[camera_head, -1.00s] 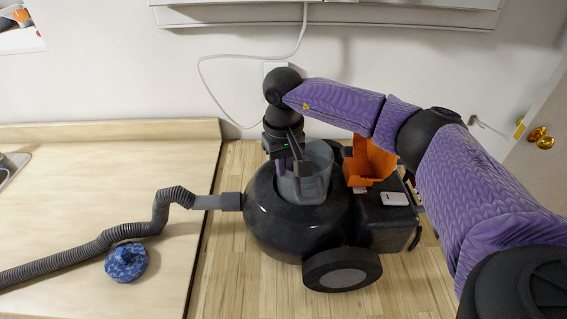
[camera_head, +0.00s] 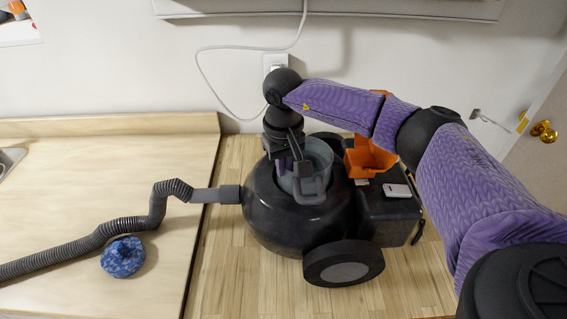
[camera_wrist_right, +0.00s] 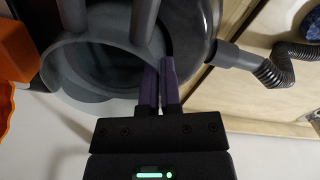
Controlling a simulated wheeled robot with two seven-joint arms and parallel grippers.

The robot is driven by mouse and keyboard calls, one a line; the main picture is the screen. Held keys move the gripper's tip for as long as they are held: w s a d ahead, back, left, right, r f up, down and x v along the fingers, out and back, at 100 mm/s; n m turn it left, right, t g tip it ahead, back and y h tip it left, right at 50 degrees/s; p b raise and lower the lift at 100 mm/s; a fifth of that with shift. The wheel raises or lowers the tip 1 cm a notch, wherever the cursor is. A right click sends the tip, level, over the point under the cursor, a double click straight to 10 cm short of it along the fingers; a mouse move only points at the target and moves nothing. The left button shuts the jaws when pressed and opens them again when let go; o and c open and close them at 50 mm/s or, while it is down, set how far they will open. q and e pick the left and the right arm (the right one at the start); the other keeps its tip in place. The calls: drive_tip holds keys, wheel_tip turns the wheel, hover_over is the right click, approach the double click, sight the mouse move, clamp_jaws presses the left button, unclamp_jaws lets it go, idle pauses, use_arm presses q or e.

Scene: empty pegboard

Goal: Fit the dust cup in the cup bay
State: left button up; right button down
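The dust cup (camera_head: 318,160) is a grey, see-through cup with a grey handle. In the head view it sits upright, its lower part sunk in the round opening of the black vacuum cleaner (camera_head: 275,222), where the cup bay is. Whether it is fully seated I cannot tell. My right gripper (camera_head: 300,168) points down at the cup's left side. In the wrist view the cup's rim (camera_wrist_right: 60,65) shows beside my right gripper (camera_wrist_right: 158,82), whose purple fingers are close together on the cup's wall. My left gripper is not in view.
An orange open container (camera_head: 368,160) and a white block (camera_head: 397,191) are on the vacuum's right part. A ribbed hose (camera_head: 115,228) runs left over the pale counter, past a blue sponge-like object (camera_head: 123,257). A wall socket (camera_head: 276,62) with a white cable is behind.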

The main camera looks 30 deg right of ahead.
sight(284, 180)
drive_tip(key=shift+f+b, duration=1.15)
drive_tip(key=shift+f, duration=0.4)
drive_tip(key=c, duration=0.7)
unclamp_jaws()
drive_tip(key=shift+c, duration=0.2)
wheel_tip(284, 180, up, 10)
